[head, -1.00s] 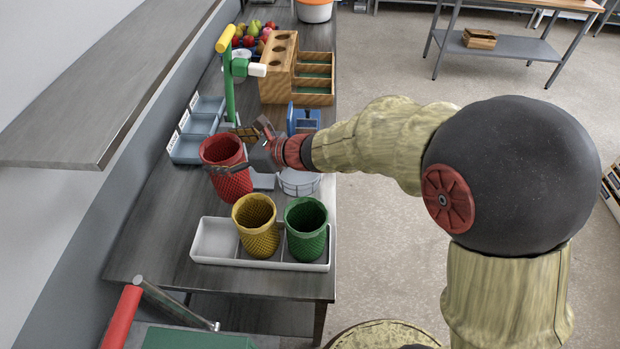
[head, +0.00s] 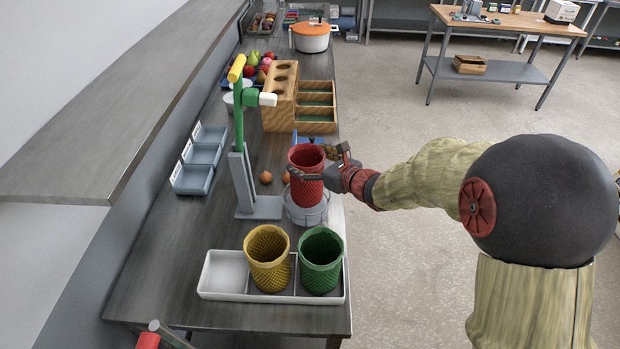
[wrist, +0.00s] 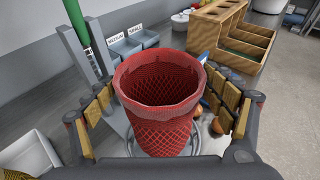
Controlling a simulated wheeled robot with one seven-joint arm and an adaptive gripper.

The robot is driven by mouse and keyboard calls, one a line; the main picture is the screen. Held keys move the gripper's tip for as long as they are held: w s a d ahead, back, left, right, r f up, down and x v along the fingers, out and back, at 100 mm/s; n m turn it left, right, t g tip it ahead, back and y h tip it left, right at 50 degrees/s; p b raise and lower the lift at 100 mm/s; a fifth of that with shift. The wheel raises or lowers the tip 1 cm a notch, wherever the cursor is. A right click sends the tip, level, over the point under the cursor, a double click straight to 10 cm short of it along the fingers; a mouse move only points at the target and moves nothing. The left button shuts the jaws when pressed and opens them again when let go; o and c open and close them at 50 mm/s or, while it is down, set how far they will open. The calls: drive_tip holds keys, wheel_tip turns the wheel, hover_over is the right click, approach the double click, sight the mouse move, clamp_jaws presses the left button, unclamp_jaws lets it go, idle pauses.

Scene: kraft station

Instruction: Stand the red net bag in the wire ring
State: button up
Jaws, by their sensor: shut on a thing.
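The red net bag (head: 306,178) is upright with its mouth open at the top. My gripper (head: 322,170) is shut on it, one finger on each side; the wrist view shows the bag (wrist: 160,105) between the pads of my gripper (wrist: 165,112). The wire ring (head: 308,214) is on the table right under the bag in the head view. The bag's lower end overlaps the ring's top. I cannot tell whether its bottom touches the base. In the wrist view the bag hides most of the ring.
A white tray (head: 226,288) in front holds a yellow net bag (head: 268,262) and a green net bag (head: 320,262); its left compartment is empty. A grey stand with a green post (head: 239,125) is left of the ring. Onions (head: 266,177), blue-grey bins (head: 200,160) and a wooden rack (head: 283,95) lie behind.

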sight(309, 171)
drive_tip(key=shift+f+b, duration=0.4)
drive_tip(key=shift+f, duration=1.75)
drive_tip(key=shift+f+b, duration=0.3)
drive_tip(key=shift+b, duration=0.1)
drive_tip(key=o, duration=1.8)
drive_tip(key=shift+r, duration=0.1)
drive_tip(key=shift+r+p, duration=0.2)
drive_tip(key=shift+p, duration=0.2)
drive_tip(key=p+v, duration=0.1)
drive_tip(key=v, duration=1.1)
drive_tip(key=shift+p, duration=0.3)
